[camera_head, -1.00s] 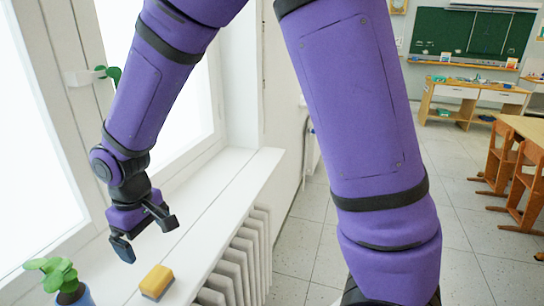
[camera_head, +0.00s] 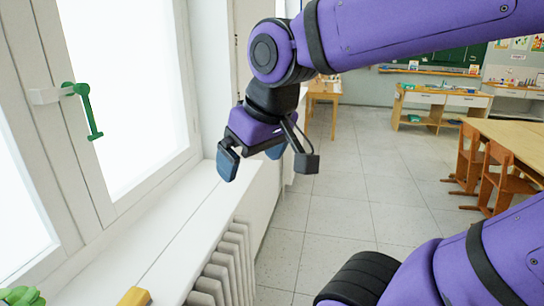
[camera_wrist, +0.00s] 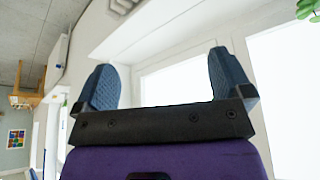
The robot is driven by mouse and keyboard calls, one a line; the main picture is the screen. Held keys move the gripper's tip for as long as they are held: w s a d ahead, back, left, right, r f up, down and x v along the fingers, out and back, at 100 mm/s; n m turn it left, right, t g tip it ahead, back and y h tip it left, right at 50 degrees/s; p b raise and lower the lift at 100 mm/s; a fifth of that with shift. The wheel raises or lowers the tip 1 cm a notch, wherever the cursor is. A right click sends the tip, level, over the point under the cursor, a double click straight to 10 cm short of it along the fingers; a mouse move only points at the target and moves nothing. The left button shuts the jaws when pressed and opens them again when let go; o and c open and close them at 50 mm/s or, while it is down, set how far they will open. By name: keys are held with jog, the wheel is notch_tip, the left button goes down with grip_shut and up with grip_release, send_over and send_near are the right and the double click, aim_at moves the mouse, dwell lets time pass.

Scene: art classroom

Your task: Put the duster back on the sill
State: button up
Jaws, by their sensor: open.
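A yellow block with a darker lower edge, which looks like the duster (camera_head: 134,297), lies on the white sill (camera_head: 178,245) at the bottom edge of the head view, partly cut off. My gripper (camera_head: 268,160) is open with nothing between its fingers. It hangs in the air well apart from the duster, in front of the far end of the sill. In the wrist view its two blue finger pads (camera_wrist: 166,82) stand wide apart and empty. The duster does not show in the wrist view.
A green window handle (camera_head: 90,112) sticks out at the left. A green plant (camera_head: 22,297) is at the bottom left corner. A white radiator (camera_head: 228,268) stands below the sill. Chairs (camera_head: 492,175) and a table (camera_head: 512,132) stand at the right; the tiled floor (camera_head: 345,205) between is clear.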

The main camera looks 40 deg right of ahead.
jog(key=shift+s+d+r+m, duration=0.15)
jog(key=shift+s+d, duration=0.1)
jog(key=shift+s, duration=0.3)
jog(key=shift+s+d+m, duration=0.1)
jog(key=shift+s+d, duration=0.15)
jog(key=shift+s, duration=0.3)
jog(key=shift+s+d+r+m, duration=0.15)
jog(key=shift+s+d, duration=0.1)
jog(key=shift+s, duration=0.3)
jog(key=shift+c, duration=0.3)
